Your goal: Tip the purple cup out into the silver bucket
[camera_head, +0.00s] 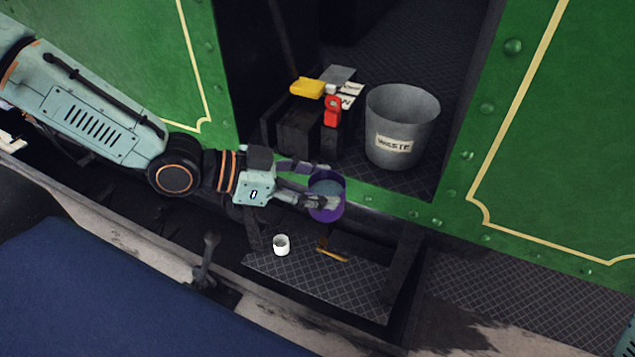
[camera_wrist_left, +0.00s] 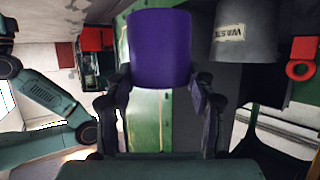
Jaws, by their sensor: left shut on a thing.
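The purple cup (camera_head: 327,206) is held upright in my left gripper (camera_head: 308,183), whose fingers are closed around its sides. Something grey-blue shows inside the cup's mouth, but I cannot tell what it is. In the left wrist view the cup (camera_wrist_left: 160,48) sits between the two fingers. The silver bucket (camera_head: 402,110), with a label reading WASTE, stands on the tram floor in the doorway, to the right of and beyond the cup. It also shows in the left wrist view (camera_wrist_left: 243,45). The cup is apart from the bucket. My right gripper is not seen.
Left of the bucket are a dark box (camera_head: 297,130), a yellow item (camera_head: 307,87) and a red tag-like item (camera_head: 332,111). A small white cup (camera_head: 281,244) and an orange-yellow tool (camera_head: 332,251) are on the step below. Green tram walls (camera_head: 560,130) flank the doorway.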

